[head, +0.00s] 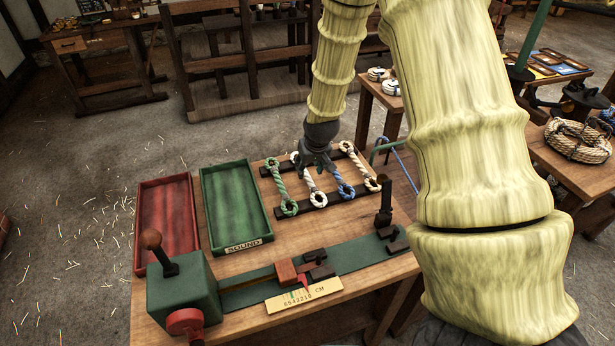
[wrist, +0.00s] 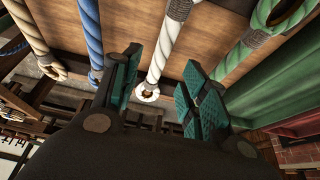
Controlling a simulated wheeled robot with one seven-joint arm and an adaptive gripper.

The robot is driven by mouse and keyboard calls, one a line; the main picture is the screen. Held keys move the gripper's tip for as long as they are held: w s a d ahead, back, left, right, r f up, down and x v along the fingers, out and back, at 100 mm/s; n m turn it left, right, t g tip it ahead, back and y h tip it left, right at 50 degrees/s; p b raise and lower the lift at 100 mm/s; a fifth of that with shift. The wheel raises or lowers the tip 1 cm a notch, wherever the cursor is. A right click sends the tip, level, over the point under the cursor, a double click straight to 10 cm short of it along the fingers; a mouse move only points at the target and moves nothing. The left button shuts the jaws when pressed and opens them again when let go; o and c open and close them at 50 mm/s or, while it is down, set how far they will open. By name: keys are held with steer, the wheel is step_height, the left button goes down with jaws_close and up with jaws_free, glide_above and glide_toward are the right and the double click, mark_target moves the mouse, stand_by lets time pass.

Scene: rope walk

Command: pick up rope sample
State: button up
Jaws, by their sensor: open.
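Several rope samples with looped ends lie side by side across dark rails on the bench: green (head: 280,185), white (head: 308,180), blue (head: 337,177) and tan (head: 359,165). My gripper (head: 316,168) is over the far part of the white and blue samples and hides some of them. In the wrist view my gripper (wrist: 162,62) is open, its teal-padded fingers apart. The white sample (wrist: 170,47) runs between the fingers in that picture, its end loop below. The blue sample (wrist: 91,40) is left of the fingers and the green one (wrist: 255,40) right. I cannot tell whether the fingers touch any rope.
A red tray (head: 166,221) and a green tray (head: 236,206) marked SOUND stand left of the samples. A clamp-like device (head: 184,298) with a long green bed lies along the front of the bench. A side table with rope coils (head: 578,141) stands right.

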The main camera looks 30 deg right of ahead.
mark_target(307, 175)
steer(key=shift+p+x, duration=0.65)
steer(key=shift+x, duration=1.5)
steer(key=shift+s, duration=0.15)
jaws_close()
